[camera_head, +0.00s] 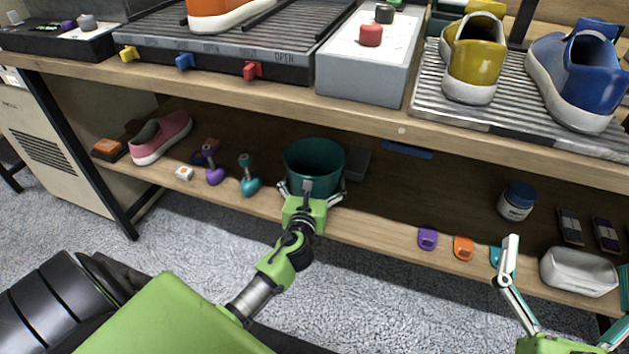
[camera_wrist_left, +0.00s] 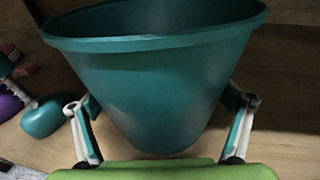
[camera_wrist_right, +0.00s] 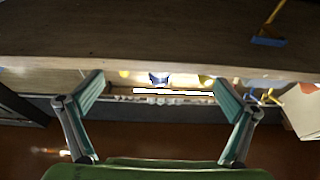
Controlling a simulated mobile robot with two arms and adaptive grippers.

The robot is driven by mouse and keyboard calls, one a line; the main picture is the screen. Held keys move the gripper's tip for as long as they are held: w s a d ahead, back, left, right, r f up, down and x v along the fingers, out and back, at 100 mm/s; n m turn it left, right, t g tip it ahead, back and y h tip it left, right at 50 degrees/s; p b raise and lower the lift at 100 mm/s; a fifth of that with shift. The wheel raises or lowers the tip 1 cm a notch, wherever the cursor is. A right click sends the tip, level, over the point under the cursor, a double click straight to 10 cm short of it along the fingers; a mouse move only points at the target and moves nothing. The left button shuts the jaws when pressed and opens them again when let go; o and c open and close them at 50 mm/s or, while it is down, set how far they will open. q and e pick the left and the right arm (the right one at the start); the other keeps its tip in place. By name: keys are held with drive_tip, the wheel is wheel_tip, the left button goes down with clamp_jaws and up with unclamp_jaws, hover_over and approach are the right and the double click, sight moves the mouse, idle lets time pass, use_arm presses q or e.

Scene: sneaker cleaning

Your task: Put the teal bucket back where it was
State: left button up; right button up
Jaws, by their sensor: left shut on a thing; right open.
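The teal bucket (camera_head: 315,160) stands upright at the lower wooden shelf, left of its middle, under the upper bench. My left gripper (camera_head: 312,192) is around it from the front, with a finger on each side. In the left wrist view the bucket (camera_wrist_left: 160,80) fills the middle between the fingers of the left gripper (camera_wrist_left: 162,118). I cannot tell whether its base touches the shelf. My right gripper (camera_wrist_right: 160,112) is open and empty. In the head view the right gripper (camera_head: 568,300) is at the lower right, before the shelf's front edge.
Left of the bucket are a teal-handled brush (camera_head: 250,184), a purple one (camera_head: 214,174) and a pink shoe (camera_head: 160,137). A dark flat block (camera_head: 356,163) lies right behind it. A white tub (camera_head: 578,271) and a blue-lidded jar (camera_head: 516,201) stand right. The shelf's middle is clear.

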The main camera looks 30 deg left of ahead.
use_arm(q)
drive_tip(key=o, duration=0.9)
